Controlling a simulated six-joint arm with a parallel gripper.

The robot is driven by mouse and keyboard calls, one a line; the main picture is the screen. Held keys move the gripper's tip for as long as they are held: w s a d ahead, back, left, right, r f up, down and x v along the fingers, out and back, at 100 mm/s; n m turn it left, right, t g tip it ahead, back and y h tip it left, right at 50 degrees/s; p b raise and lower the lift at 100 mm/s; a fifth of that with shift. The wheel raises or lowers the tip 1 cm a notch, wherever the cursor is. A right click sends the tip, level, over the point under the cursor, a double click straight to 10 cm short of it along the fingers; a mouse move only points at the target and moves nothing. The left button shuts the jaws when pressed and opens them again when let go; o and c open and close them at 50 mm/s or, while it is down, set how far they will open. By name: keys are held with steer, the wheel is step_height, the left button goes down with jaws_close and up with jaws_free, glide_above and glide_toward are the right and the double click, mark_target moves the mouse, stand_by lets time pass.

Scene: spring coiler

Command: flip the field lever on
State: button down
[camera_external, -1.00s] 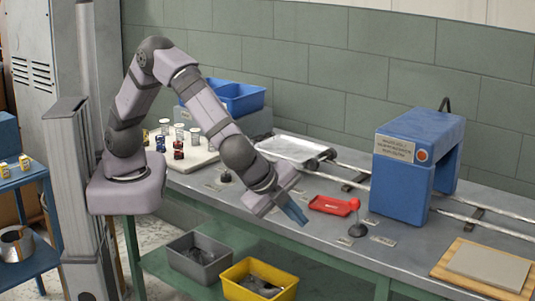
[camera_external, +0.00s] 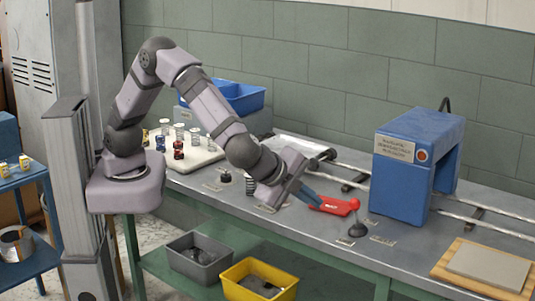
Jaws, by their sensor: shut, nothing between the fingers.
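A small lever (camera_external: 357,230) with a round black base stands on the bench in front of the blue arch-shaped machine (camera_external: 405,178). Its thin stem seems to rise to a red knob (camera_external: 354,203), which overlaps the red tray in the picture. I cannot read the labels, so I cannot confirm that it is the field lever. My gripper (camera_external: 318,203) has blue fingers, shut and empty.
Another small black knob or lever (camera_external: 225,177) stands farther left on the bench. Rails (camera_external: 497,217) run through the blue machine. A white board (camera_external: 190,158) with several small coils lies at the left. A wooden board (camera_external: 452,262) with a grey plate lies at the right.

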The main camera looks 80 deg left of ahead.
mark_target(350, 203)
steer(key=w+a+f+p, duration=0.4)
steer(key=w+a+f, duration=0.1)
steer(key=w, duration=0.4)
steer(key=shift+a+p, duration=0.3)
steer(key=shift+a, duration=0.1)
steer(key=a+r+g+p, duration=0.1)
steer(key=p, duration=0.1)
steer(key=shift+w+r+h+p, duration=0.15)
steer(key=shift+w+h+p, duration=0.2)
steer(key=shift+w+h, duration=0.05)
steer(key=w+a+r+g+h, duration=0.1)
steer(key=w+a, duration=0.5)
steer(key=shift+r, duration=0.15)
stand_by(0.6)
